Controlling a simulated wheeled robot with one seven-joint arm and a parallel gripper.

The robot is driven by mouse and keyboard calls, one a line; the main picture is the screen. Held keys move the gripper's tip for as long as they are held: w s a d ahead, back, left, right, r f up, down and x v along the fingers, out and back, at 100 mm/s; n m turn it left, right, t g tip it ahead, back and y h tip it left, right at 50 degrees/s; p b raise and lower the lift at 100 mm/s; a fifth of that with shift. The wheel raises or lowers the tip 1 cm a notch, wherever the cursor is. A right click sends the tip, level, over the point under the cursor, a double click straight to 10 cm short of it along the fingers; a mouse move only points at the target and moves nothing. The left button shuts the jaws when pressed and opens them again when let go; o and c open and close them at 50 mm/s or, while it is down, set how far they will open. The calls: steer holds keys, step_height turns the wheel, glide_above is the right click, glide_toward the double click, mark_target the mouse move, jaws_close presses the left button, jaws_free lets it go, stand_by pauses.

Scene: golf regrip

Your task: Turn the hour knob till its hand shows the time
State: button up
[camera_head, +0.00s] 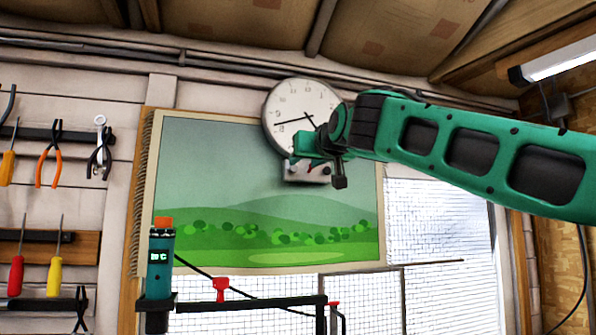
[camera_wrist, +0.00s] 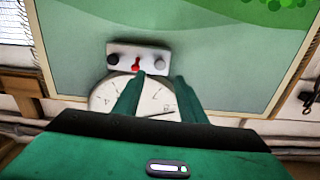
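The round white wall clock (camera_head: 290,103) hangs over the upper right of a landscape picture; my arm covers its right side. One long dark hand points left and slightly down; a second hand is partly hidden. A pale control box (camera_head: 293,174) sits below the clock. The wrist view shows the clock upside down (camera_wrist: 103,98) and the box with a dark knob (camera_wrist: 112,60), a red lever (camera_wrist: 135,66) and a grey knob (camera_wrist: 160,62). My gripper (camera_wrist: 160,76) is open, its fingertips on either side of the grey knob's line, with a visible gap. Contact cannot be told.
The landscape picture (camera_head: 220,160) lies behind the clock. Tools such as orange pliers (camera_head: 48,165) hang at left. A teal device with a small display (camera_head: 160,260) stands lower left beside a dark bar with a red clamp (camera_head: 221,290). The display is unreadable.

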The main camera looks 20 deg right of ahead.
steer(key=shift+s, duration=1.25)
steer(key=s+d+f+m+g+h, duration=0.1)
steer(key=s+d+f+g, duration=0.3)
steer(key=f, duration=0.8)
steer(key=s+d+f+m+g+h, duration=0.1)
steer(key=s+d+f+g, duration=0.1)
steer(key=d+f, duration=0.75)
steer(key=s+d+f+m+g+h, duration=0.1)
steer(key=s+d+f+g, duration=0.2)
steer(key=f, duration=1.1)
steer(key=s+f+m+g+y, duration=0.3)
steer(key=s+f+g, duration=0.6)
steer(key=s+f, duration=1.8)
steer(key=s, duration=0.2)
steer(key=shift+s+d+f, duration=0.25)
steer(key=shift+s+f, duration=0.1)
steer(key=shift+f, duration=0.05)
